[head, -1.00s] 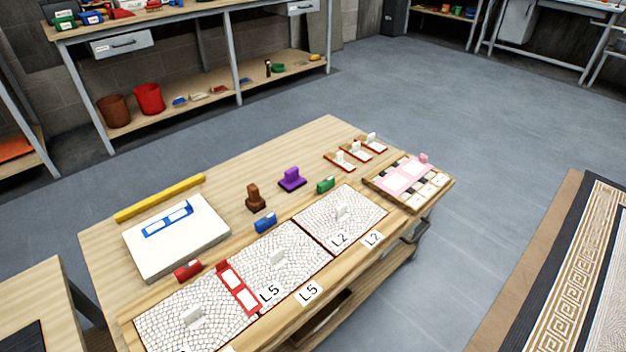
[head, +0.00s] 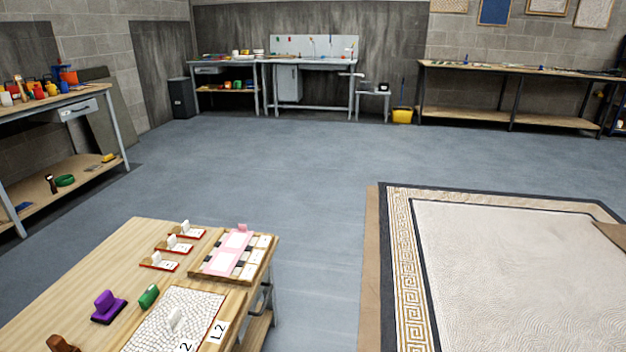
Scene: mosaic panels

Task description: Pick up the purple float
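The purple float (head: 108,305) stands on the wooden table (head: 61,279) at the lower left of the head view. It has a purple block-like top on a dark base plate. A small green block (head: 149,296) lies just to its right, and a brown tool (head: 62,343) is partly cut off at the bottom edge. Neither of my grippers is in view.
A white mosaic panel (head: 160,328) labelled L2, several small red-edged pieces and a pink-and-white tray (head: 232,254) share the table. A large framed mosaic (head: 500,270) lies on the floor at right. Open grey floor (head: 310,170) lies between and beyond.

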